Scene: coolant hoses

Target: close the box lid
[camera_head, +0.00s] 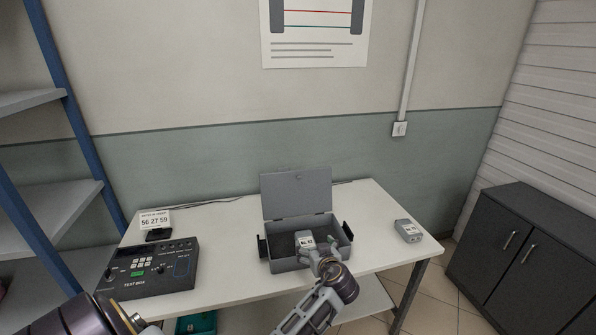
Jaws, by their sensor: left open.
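The grey box (290,265) stands on the white table with its lid (297,194) raised upright at the back edge. Black side pieces flank the box at left and right. A light-grey labelled module (304,241) sits in the box opening. My left gripper (322,261) is open at the box's front edge, close to the near end of the module. Whether it touches the module or the box cannot be told. The gripper hides part of the front wall. My right gripper is not in view.
A black test box (153,269) and a small number display (156,222) stand on the table (222,238) at left. Another grey module (408,231) lies at right. Bare table separates the box from these things. A dark cabinet (510,255) stands at far right.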

